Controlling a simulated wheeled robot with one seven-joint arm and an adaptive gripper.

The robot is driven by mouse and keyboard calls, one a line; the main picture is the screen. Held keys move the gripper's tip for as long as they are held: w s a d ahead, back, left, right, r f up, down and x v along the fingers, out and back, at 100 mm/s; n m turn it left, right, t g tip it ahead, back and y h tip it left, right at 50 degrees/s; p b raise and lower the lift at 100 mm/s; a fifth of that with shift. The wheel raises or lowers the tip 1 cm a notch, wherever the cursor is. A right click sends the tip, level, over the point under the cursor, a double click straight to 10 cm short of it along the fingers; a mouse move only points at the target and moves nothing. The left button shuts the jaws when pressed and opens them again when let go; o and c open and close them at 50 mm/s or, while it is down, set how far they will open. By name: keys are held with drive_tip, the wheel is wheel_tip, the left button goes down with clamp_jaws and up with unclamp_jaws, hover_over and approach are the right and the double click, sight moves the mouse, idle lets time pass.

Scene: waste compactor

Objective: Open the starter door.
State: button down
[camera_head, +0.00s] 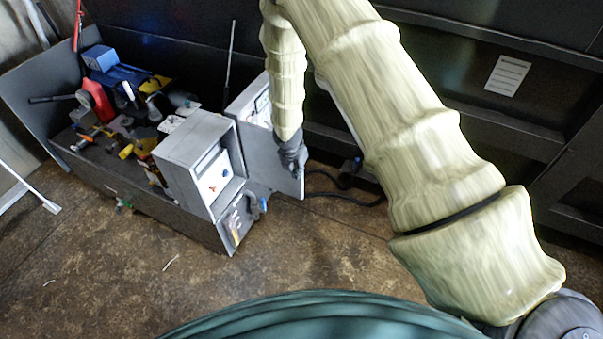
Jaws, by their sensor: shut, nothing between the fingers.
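The starter box (190,150) is a light grey metal cabinet on the right end of the dark machine bench. A flat grey panel, which looks like the starter door (260,168), stands out to the right of the box, away from its front. My gripper (291,166) hangs down over the right part of this panel, with its fingers shut and nothing seen between them. The fingers overlap the panel in the picture; I cannot tell if they touch it. My arm's pale sleeve hides part of the area behind.
The dark bench (140,203) holds tools and parts, including a blue machine (118,77) and a red piece (96,100). A black cable (335,194) lies on the floor right of the panel. A dark wall (450,60) stands behind. The brown floor in front is mostly clear.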

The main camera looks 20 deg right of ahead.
drive_tip(key=shift+w+d, duration=0.3)
drive_tip(key=shift+d, duration=0.1)
drive_tip(key=shift+s, duration=0.1)
drive_tip(key=s+a+r+b, duration=0.2)
drive_tip(key=s+a+r, duration=0.2)
drive_tip(key=r, duration=0.5)
drive_tip(key=shift+s+a+r, duration=0.2)
drive_tip(key=shift+r, duration=0.15)
idle(0.5)
drive_tip(key=s+a+f+m+g+y, duration=0.1)
drive_tip(key=s+f+m, duration=0.5)
drive_tip(key=s, duration=0.4)
drive_tip(key=s+a+f+m+y, duration=0.1)
drive_tip(key=s+f+m+y, duration=0.1)
drive_tip(key=s+f+m, duration=0.55)
drive_tip(key=s+a+f+m+g+y, duration=0.1)
drive_tip(key=s+f+m, duration=0.3)
drive_tip(key=s, duration=0.7)
drive_tip(key=s+d+m+h, duration=0.1)
drive_tip(key=s+d+m, duration=0.2)
drive_tip(key=s+m, duration=0.6)
drive_tip(key=shift+s+d+f+h, duration=0.15)
drive_tip(key=shift+s+d+h, duration=0.25)
drive_tip(key=shift+s, duration=0.85)
